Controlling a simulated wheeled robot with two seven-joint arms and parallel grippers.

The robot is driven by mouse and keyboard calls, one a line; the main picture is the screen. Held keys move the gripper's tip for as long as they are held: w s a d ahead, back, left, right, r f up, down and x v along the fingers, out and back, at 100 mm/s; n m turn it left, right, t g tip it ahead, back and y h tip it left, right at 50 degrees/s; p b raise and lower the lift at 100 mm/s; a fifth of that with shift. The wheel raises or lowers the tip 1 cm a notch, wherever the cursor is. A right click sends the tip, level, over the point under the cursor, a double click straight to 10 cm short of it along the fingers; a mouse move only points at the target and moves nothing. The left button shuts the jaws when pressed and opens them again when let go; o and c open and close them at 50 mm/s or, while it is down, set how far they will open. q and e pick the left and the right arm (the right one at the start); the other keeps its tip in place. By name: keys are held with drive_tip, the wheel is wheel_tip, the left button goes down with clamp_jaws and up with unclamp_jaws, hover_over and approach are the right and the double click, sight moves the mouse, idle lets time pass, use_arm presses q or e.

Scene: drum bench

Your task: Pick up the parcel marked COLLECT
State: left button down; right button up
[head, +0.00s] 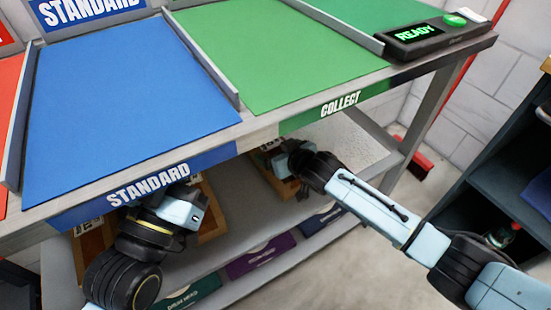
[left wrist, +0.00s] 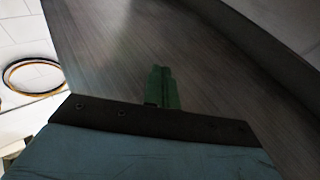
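The green COLLECT label (head: 340,104) is on the bench's front edge, below the green lane (head: 262,50). Beneath it, a brown parcel (head: 283,187) shows partly on the shelf; I cannot read a marking on it. My right gripper (head: 272,152) reaches under the bench edge at this parcel. Its fingertips are too hidden to tell whether they grip it. My left gripper is under the STANDARD edge in the head view, near other brown parcels (head: 208,212). In the left wrist view the left gripper's green fingers (left wrist: 161,88) are together, with nothing visible between them.
The blue lane (head: 125,100) and green lane are bare. A READY box (head: 425,36) with a green button sits at the bench's right end. The lower shelf holds coloured, labelled drawers or boxes (head: 260,257).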

drive_tip(key=c, duration=1.2)
drive_tip(key=shift+w+r, duration=0.1)
drive_tip(key=shift+r, duration=0.05)
drive_tip(key=shift+c, duration=0.5)
drive_tip(key=shift+r, duration=0.2)
